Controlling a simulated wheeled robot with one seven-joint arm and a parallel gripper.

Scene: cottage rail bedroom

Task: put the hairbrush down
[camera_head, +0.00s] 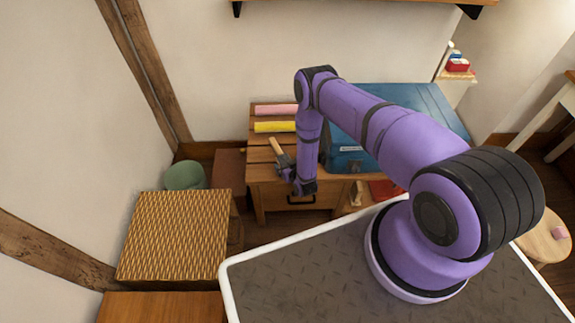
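The hairbrush (276,146) seems to be the small tan wooden piece at my gripper. It points up and to the left, and its other end is hidden at the fingers. My gripper (282,159) is dark and appears shut on it. Both are in front of the wooden chest (263,184), near its top front edge. I cannot tell how high above the chest top they are.
A pink roll (276,110) and a yellow roll (275,127) lie at the back of the chest top. A blue case (420,101) stands right of them, partly behind my arm. A woven-top stool (178,235) and a green round object (185,175) are at left.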

